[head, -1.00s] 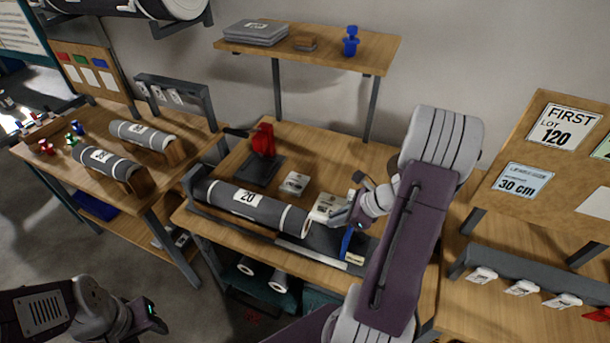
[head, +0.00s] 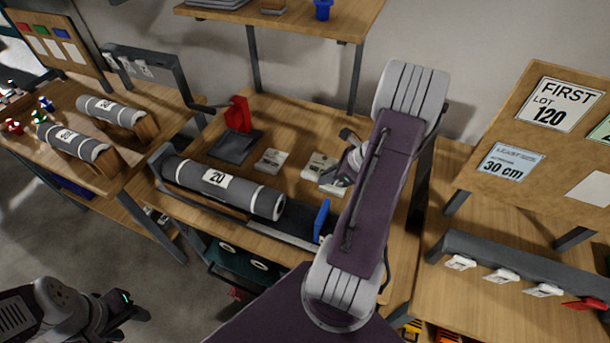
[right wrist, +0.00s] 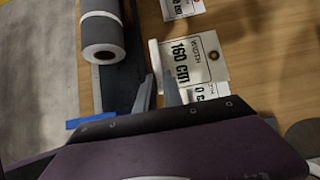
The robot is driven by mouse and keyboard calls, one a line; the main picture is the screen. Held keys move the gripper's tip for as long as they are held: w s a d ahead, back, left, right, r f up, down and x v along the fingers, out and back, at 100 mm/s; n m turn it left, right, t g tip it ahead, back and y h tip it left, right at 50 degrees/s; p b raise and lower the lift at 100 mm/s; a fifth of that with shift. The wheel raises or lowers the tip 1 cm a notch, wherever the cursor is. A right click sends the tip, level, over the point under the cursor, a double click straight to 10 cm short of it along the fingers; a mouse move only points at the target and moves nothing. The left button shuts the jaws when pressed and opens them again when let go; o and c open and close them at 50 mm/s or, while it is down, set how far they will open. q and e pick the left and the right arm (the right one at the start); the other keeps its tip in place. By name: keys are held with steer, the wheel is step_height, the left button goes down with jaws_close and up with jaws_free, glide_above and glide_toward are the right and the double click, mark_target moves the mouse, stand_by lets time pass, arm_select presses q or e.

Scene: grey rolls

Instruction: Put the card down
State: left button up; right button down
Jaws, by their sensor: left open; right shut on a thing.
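My right gripper (head: 341,181) is over the cards on the middle table, right of the grey roll marked 20 (head: 222,186). In the right wrist view its fingers (right wrist: 159,92) are closed on a thin white card (right wrist: 154,58), seen nearly edge-on. Beside it is a card reading "WIDTH 160 cm" (right wrist: 195,62), with another card (right wrist: 208,90) partly hidden below it. I cannot tell whether the held card touches them. Another card stack (head: 270,161) lies to the left. My left gripper (head: 127,306) is open and empty at the lower left, away from the table.
A shelf (head: 290,22) overhangs the back. A notice board (head: 535,130) and a rack with white tags (head: 500,272) are at the right.

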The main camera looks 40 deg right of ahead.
mark_target(312, 168)
steer(key=w+f, duration=0.1)
steer(key=w, duration=0.2)
steer(key=w+f, duration=0.4)
steer(key=w, duration=0.1)
steer(key=shift+w+a, duration=0.1)
steer(key=shift+w, duration=0.25)
step_height(312, 168, down, 4)
steer(key=shift+f, duration=0.1)
steer(key=shift+f+b, duration=0.2)
steer(key=shift+b, duration=0.1)
steer(key=c, duration=1.5)
jaws_free()
steer(key=shift+o, duration=0.2)
